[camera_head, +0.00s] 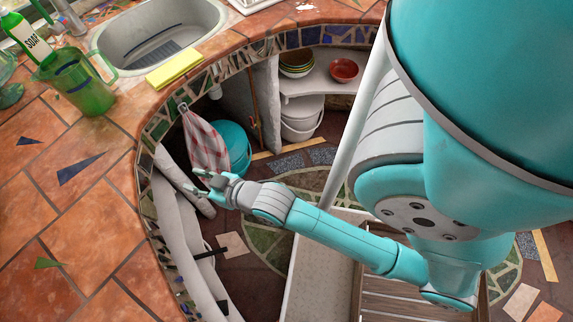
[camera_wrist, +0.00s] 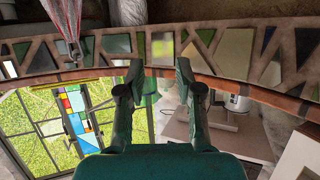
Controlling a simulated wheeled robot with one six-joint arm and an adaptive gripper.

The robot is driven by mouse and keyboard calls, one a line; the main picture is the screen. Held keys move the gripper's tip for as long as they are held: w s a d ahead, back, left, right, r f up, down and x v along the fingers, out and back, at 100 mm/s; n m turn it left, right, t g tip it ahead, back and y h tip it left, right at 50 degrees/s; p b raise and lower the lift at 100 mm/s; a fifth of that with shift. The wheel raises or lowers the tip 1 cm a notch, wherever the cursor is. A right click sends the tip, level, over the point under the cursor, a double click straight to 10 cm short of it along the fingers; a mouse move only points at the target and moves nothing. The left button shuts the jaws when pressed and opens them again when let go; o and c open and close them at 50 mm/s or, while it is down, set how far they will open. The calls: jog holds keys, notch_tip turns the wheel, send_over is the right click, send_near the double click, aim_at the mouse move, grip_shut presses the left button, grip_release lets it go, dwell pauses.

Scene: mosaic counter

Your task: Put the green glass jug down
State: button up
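The green glass jug (camera_head: 88,92) stands upright on the orange tiled counter (camera_head: 62,228) at the upper left of the head view, its handle toward the right. My gripper (camera_head: 196,181) is off the counter's inner edge, to the right of and below the jug in the picture, well apart from it. In the wrist view my gripper (camera_wrist: 158,78) has its two fingers spread, with no held object between them. I cannot make out the jug in the wrist view.
A soap bottle (camera_head: 27,36) is close behind the jug, and a yellow sponge cloth (camera_head: 174,70) lies by the sink (camera_head: 160,22). A checked towel (camera_head: 204,140) hangs below the counter rim near a teal bucket (camera_head: 236,143). The front counter is mostly clear.

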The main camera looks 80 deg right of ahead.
jog(key=s+a+r+n+y, duration=0.1)
jog(key=s+a, duration=0.3)
jog(key=s, duration=0.8)
jog(key=s+a+r+n+t+y, duration=0.1)
jog(key=s+a+r+y, duration=0.1)
jog(key=s, duration=1)
jog(key=shift+a+r, duration=0.6)
jog(key=shift+a, duration=0.3)
jog(key=shift+o, duration=0.6)
